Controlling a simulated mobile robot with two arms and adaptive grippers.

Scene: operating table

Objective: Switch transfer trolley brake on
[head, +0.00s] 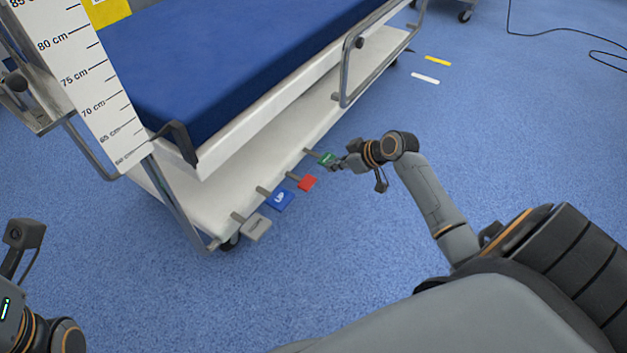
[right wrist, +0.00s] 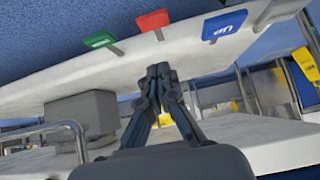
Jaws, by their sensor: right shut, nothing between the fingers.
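The transfer trolley (head: 290,65) has a blue mattress and a white lower base. Pedals stick out along its near edge: green (head: 327,158), red (head: 307,182), blue marked UP (head: 279,199) and grey (head: 255,227). My right gripper (head: 338,165) is shut and empty, close beside the green pedal; the head view does not show whether they touch. In the right wrist view, the closed fingertips (right wrist: 158,72) appear before the white base, with the green (right wrist: 100,40), red (right wrist: 153,20) and blue (right wrist: 224,24) pedals apart from them. My left gripper's fingers are out of view.
A metal side rail (head: 345,75) runs along the trolley's right side. A height scale (head: 80,75) stands at upper left. Yellow (head: 438,61) and white (head: 425,78) strips and a black cable (head: 560,38) lie on the blue floor. The floor right of the trolley is mostly clear.

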